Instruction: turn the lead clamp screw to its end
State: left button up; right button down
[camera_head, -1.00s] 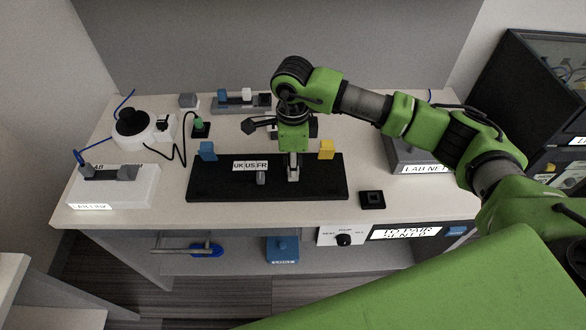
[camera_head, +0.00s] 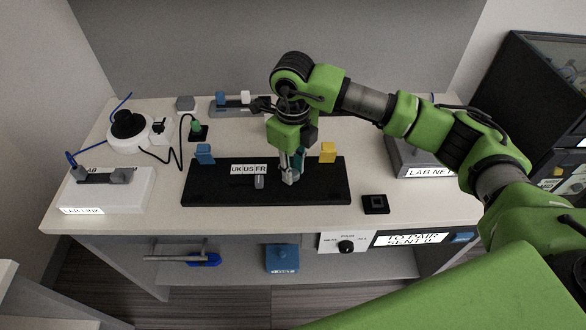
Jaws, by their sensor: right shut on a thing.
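My right gripper (camera_head: 289,178) points down at the black board (camera_head: 225,192), right of the UK US FR label (camera_head: 248,169). Its fingers are shut at the board's surface on what appears to be the lead clamp screw, which they almost wholly hide. A teal part shows just behind the fingers. A small grey upright piece (camera_head: 259,182) stands on the board just left of the gripper, apart from it. A blue tab (camera_head: 204,154) and a yellow tab (camera_head: 328,152) stand at the board's back edge. My left gripper is out of view.
A small black square block (camera_head: 375,204) lies right of the board. A grey LAB NET box (camera_head: 425,171) is partly behind my arm.

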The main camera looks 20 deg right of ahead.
jog(key=shift+w+r, duration=0.1)
dwell(0.4)
jog(key=c, duration=1.8)
grip_release()
notch_tip(320, 180, up, 12)
